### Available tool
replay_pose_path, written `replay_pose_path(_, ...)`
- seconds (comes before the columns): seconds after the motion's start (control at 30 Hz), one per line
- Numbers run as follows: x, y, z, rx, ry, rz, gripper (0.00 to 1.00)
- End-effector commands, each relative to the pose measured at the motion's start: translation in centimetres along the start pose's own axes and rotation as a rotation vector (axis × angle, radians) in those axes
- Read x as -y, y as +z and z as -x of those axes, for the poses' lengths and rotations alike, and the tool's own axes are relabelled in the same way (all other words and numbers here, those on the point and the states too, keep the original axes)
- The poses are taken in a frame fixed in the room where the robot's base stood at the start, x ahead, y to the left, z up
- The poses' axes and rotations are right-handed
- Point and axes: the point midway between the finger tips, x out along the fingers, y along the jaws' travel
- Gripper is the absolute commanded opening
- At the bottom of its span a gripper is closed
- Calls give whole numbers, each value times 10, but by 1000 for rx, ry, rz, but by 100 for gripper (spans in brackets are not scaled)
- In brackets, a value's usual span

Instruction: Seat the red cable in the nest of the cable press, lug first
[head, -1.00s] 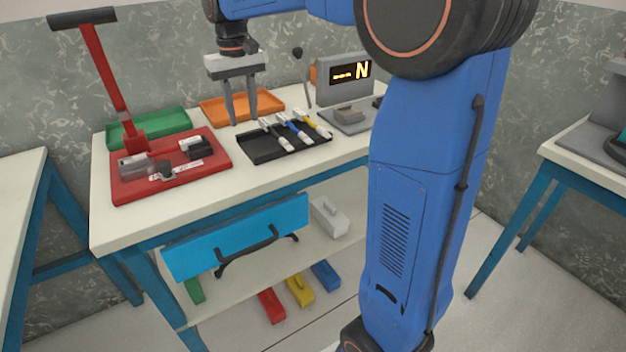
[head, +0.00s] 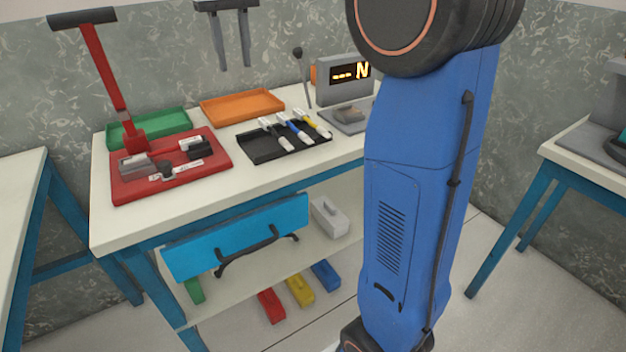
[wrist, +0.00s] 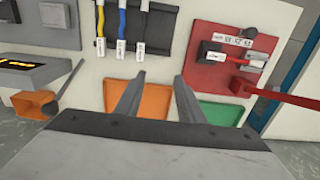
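My gripper (head: 235,68) is open and empty, raised above the back of the bench, its fingers pointing down. Its spread fingers also show in the wrist view (wrist: 159,78). The cable press (head: 205,173) is a red base with a tall red lever at its left, standing up. It carries a grey block (head: 136,164) and a black block (head: 196,148). In the wrist view a thin reddish strand with white parts, perhaps the red cable (wrist: 238,61), seems to lie between these blocks. Red on red, I cannot tell how its lug sits.
A black tray (head: 258,156) holds black, blue and yellow cables with white tags. A green tray (head: 172,124) and an orange tray (head: 240,107) stand at the back. A grey device with a lit display (head: 349,72) stands at the right. My arm hides the bench's right end.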

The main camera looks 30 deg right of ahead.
Motion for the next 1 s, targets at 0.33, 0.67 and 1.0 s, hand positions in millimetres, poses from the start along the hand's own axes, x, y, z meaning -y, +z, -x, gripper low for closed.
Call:
replay_pose_path(0.33, -3, 14, 8, -17, -1, 0, 35)
replay_pose_path(0.67, -9, 46, -5, -54, -3, 0, 35)
replay_pose_path(1.0, -16, 86, -26, -106, -6, 0, 35)
